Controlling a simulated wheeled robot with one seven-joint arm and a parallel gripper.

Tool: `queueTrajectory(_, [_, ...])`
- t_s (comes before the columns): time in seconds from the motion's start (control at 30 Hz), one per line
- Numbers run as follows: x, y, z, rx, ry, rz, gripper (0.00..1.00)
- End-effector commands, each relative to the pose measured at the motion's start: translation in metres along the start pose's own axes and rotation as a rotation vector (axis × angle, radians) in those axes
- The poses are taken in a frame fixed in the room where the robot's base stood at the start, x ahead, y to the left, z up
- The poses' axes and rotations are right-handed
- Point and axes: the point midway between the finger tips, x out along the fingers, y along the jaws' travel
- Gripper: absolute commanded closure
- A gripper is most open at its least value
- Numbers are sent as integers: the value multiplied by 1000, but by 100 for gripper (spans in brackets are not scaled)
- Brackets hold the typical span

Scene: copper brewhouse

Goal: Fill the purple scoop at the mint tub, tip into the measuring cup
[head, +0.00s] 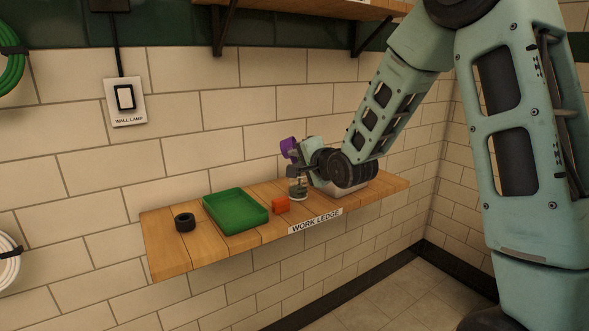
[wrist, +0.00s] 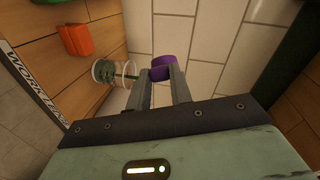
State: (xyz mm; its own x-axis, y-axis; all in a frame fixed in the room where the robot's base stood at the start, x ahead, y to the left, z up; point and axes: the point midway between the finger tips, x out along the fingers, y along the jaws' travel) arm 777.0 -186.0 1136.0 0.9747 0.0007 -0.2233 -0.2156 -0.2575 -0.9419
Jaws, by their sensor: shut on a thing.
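The purple scoop (head: 289,148) is in my gripper (head: 297,160), held above the work ledge near the clear measuring cup (head: 298,190). In the wrist view the scoop (wrist: 164,66) sits between the fingertips (wrist: 161,78), and its bowl looks tilted. I cannot see what the scoop holds. The measuring cup (wrist: 108,73) stands left of the fingers there, apart from the scoop, and something dark green shows in or behind it. A pale container (head: 352,189), perhaps the mint tub, is mostly hidden behind my gripper and wrist, and its contents are not visible.
The wooden ledge (head: 170,256) also carries a black ring (head: 185,222), a green tray (head: 236,209) and an orange block (head: 281,205) just left of the cup. The tiled wall stands close behind. A wall lamp switch (head: 125,99) and an upper shelf (head: 300,7) are above.

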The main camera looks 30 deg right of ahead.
Motion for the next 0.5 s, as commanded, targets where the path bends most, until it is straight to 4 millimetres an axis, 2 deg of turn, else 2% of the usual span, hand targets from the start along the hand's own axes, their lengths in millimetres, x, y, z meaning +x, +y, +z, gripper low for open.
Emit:
queueTrajectory(0.03, [2, 9, 0, 21, 3, -21, 100])
queueTrajectory(0.5, [0, 30, 0, 255, 4, -233, 100])
